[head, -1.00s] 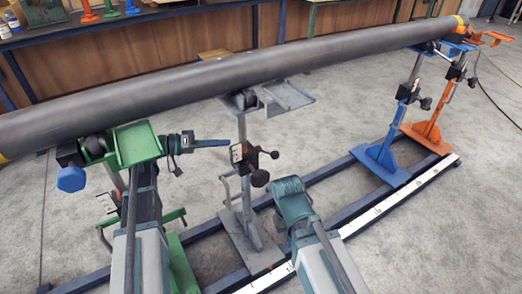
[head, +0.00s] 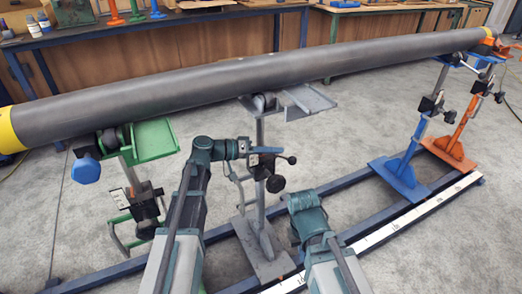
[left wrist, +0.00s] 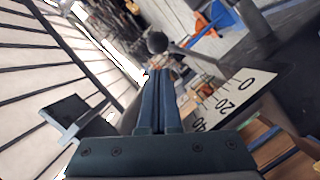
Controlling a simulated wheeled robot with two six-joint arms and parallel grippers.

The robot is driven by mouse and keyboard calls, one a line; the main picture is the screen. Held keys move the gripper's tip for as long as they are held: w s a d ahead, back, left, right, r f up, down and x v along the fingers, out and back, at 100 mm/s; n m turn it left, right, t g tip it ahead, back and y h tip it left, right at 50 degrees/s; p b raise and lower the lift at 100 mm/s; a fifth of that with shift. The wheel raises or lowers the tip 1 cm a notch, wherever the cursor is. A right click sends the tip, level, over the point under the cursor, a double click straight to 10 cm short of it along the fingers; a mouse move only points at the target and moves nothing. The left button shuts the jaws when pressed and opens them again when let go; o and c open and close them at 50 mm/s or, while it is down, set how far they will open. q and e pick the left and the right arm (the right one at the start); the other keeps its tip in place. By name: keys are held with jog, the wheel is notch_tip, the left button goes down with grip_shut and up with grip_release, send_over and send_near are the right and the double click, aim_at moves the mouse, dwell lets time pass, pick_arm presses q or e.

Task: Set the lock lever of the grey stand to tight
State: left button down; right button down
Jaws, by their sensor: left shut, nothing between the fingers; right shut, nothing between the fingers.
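The grey stand (head: 262,222) stands under the middle of the pipe (head: 240,82). A larger black knob (head: 275,184) sits lower. My left gripper (head: 246,148) is shut and empty at the clamp's left side. In the left wrist view its blue fingers (left wrist: 160,74) lie together, with a black ball (left wrist: 157,42) just beyond the tips; contact cannot be told. My right arm (head: 307,205) is lower right of the stand; its fingers are hidden.
A green stand (head: 146,140) is at left, blue (head: 400,172) and orange (head: 452,150) stands at right. A rail with a white scale strip (head: 405,220) runs along the floor. The left wrist view shows a numbered scale plate (left wrist: 225,103) close to the fingers.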

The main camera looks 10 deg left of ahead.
aim_at(279, 175)
pick_arm(q)
jog(key=shift+s+d+f+b, duration=0.3)
jog(key=shift+d+f, duration=0.25)
jog(key=shift+d, duration=0.2)
jog(key=f, duration=0.1)
jog(key=s+f+m+b, duration=0.1)
jog(key=s+d+f+m+b, duration=0.1)
jog(key=shift+d+f+t+y, duration=0.1)
jog(key=shift+f+t+y, duration=0.2)
jog(key=shift+y, duration=0.1)
jog(key=shift+d+f+b, duration=0.1)
jog(key=shift+f+b, duration=0.25)
jog(key=shift+b, duration=0.15)
jog(key=shift+s+r, duration=0.1)
jog(key=shift+s+a+r, duration=0.1)
jog(key=shift+a, duration=0.2)
jog(key=p+v, duration=0.3)
jog(key=v, duration=1)
